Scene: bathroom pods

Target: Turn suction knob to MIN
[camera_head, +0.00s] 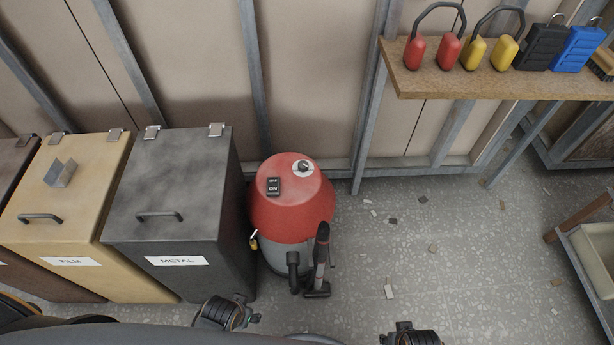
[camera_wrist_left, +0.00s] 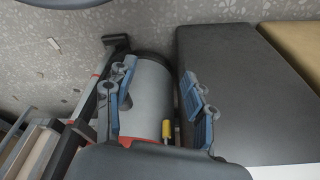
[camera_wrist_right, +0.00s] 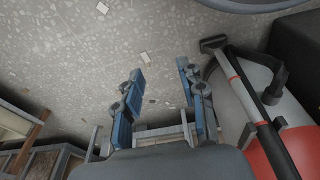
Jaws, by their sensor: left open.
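The vacuum cleaner (camera_head: 292,212) stands on the floor with a red domed top and a grey lower body. Its small suction knob (camera_head: 304,166) has a dark centre in a pale dial near the back right of the dome; the markings are too small to read. A black switch (camera_head: 273,186) on the dome reads ON. My left gripper (camera_wrist_left: 157,75) is open and empty, with the grey vacuum body (camera_wrist_left: 149,100) seen beyond its fingers. My right gripper (camera_wrist_right: 162,72) is open and empty above the floor, left of the vacuum in its wrist view. Neither touches the knob.
A dark METAL bin (camera_head: 170,205) stands close to the vacuum's left, beside a tan FILM bin (camera_head: 70,205). A wooden shelf (camera_head: 420,82) with padlocks hangs at upper right. The vacuum's hose and nozzle (camera_head: 320,260) are at its front. Debris-strewn floor (camera_head: 430,230) lies open to the right.

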